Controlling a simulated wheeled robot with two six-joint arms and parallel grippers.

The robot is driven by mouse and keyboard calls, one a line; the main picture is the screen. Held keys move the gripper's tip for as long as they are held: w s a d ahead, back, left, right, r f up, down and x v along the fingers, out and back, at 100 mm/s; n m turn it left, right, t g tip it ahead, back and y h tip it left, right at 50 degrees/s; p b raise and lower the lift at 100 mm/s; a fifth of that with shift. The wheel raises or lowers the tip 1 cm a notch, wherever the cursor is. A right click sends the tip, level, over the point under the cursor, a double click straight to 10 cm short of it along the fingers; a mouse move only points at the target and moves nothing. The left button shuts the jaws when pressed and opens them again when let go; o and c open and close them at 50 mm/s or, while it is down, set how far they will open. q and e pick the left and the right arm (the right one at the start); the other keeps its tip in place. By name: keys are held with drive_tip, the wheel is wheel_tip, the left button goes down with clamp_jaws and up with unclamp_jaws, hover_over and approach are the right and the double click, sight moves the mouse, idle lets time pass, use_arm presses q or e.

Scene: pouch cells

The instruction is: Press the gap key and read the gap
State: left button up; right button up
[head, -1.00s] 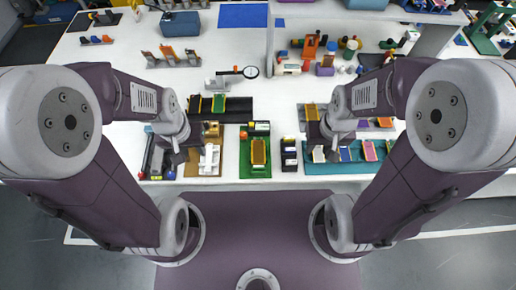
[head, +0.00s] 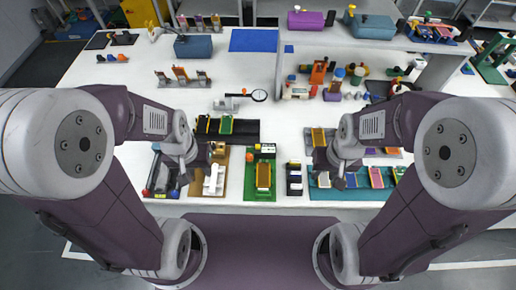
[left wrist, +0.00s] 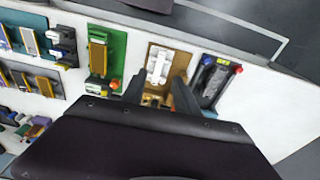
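No key marked as the gap key can be made out. A green board (head: 263,190) carries a gold cell, a small display (head: 268,148) and an orange-red knob (head: 250,157). A black device (head: 153,178) stands at the left; in the left wrist view it (left wrist: 217,80) has a lit yellow-green display, a red knob and a blue knob. No reading is legible. My left gripper (head: 187,172) hangs over the table between this device and a brown board; in the left wrist view its fingers (left wrist: 160,92) are apart and empty. My right gripper (head: 341,178) is above the teal mat; its fingers are unclear.
The brown board (head: 209,192) with a white fixture lies between the black device and green board. A small black rack (head: 294,180) and a teal mat (head: 325,195) with cells lie right. A magnifier (head: 259,95) stands behind. White table is clear at middle left.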

use_arm(q)
drive_tip(key=shift+c, duration=0.3)
clamp_jaws()
idle(1.6)
